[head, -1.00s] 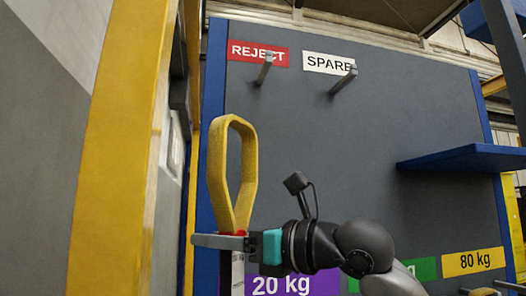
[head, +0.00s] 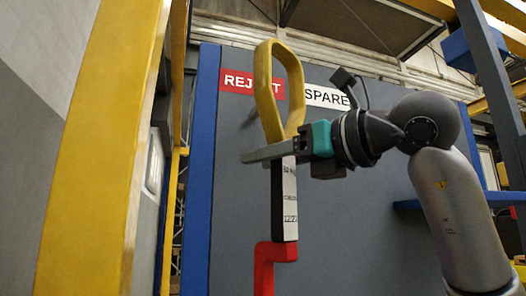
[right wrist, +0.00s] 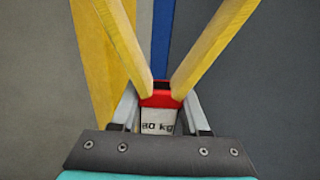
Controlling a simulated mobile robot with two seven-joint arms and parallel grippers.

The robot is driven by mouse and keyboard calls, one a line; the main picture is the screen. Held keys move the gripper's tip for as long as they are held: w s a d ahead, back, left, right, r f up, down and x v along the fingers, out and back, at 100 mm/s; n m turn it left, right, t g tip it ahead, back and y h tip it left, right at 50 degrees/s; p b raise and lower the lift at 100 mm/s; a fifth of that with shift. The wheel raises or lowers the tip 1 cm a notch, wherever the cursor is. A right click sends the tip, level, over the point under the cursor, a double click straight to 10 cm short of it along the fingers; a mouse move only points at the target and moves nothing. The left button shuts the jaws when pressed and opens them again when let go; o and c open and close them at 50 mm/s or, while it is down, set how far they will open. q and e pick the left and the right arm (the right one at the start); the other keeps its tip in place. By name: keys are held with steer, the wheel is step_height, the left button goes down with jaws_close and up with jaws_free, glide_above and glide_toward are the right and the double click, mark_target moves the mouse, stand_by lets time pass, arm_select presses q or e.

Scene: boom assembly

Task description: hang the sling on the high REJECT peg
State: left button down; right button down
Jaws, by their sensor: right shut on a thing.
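The sling (head: 265,92) has a yellow loop standing upright at the top, a white label strip (head: 290,205) and a red lower part. My right gripper (head: 270,152) is shut on it just below the loop. The right wrist view shows the two yellow straps (right wrist: 118,45) spreading from a red band, with a white tag reading "80 kg" (right wrist: 158,122) between the fingers. The red REJECT sign (head: 236,81) is on the board behind, partly covered by the loop. My left gripper is out of view.
The white SPARE sign (head: 326,97) is right of REJECT, partly behind my arm. A yellow post (head: 95,150) and the board's blue edge (head: 200,170) stand at the left. A blue shelf (head: 500,198) juts out at the right.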

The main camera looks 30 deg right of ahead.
steer(key=shift+d+r, duration=0.15)
steer(key=shift+r, duration=0.15)
steer(key=shift+w+d+f+p, duration=0.2)
steer(key=shift+w+d, duration=0.2)
steer(key=shift+w, duration=1.15)
steer(key=shift+w+d+f+p, duration=0.1)
steer(key=shift+w+d+p, duration=0.2)
steer(key=shift+w, duration=1.3)
steer(key=shift+w+d+f+p, duration=0.15)
steer(key=shift+w+d, duration=0.3)
steer(key=shift+w, duration=1.1)
steer(key=shift+w+d+f+b, duration=0.1)
steer(key=shift+w+f+b, duration=0.25)
steer(key=shift+f, duration=0.2)
steer(key=shift+w+f+b, duration=0.2)
steer(key=shift+f+b, duration=0.25)
steer(key=shift+f, duration=0.2)
steer(key=c, duration=0.7)
jaws_free()
steer(key=o, duration=0.4)
steer(key=shift+s, duration=0.1)
